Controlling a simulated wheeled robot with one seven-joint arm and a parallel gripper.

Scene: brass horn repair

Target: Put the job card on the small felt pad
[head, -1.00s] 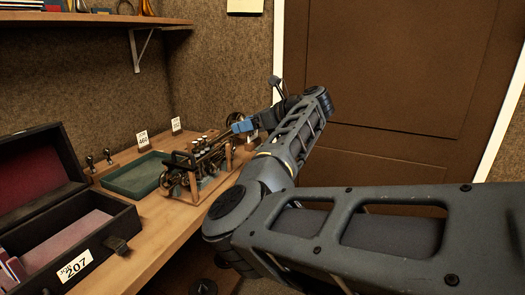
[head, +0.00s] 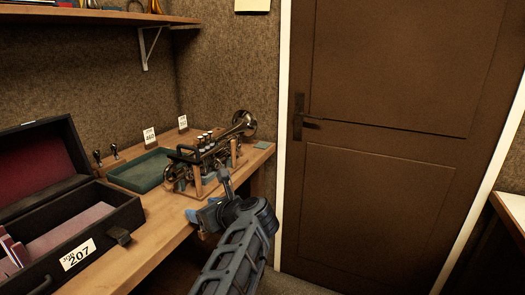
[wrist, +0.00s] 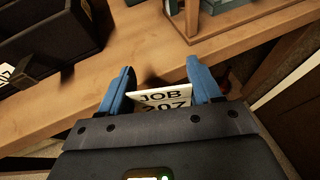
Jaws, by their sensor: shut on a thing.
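The job card, a white card printed "JOB 207" (wrist: 163,97), is held between the blue fingers of my gripper (wrist: 160,90) in the wrist view. In the head view my gripper (head: 200,212) is at the bench's front edge, in front of the brass horn; I cannot make out the card there. A small green pad (head: 262,145), which looks like the small felt pad, lies at the bench's far right end, past the horn's bell. Nothing is seen on it. My gripper is well apart from it, nearer and to its left.
The brass horn (head: 215,150) rests in a wooden cradle between my gripper and the pad. A green tray (head: 120,174), number cards (head: 149,137) and an open black case (head: 125,215) labelled 207 stand to the left. A closed brown door (head: 380,170) is at right.

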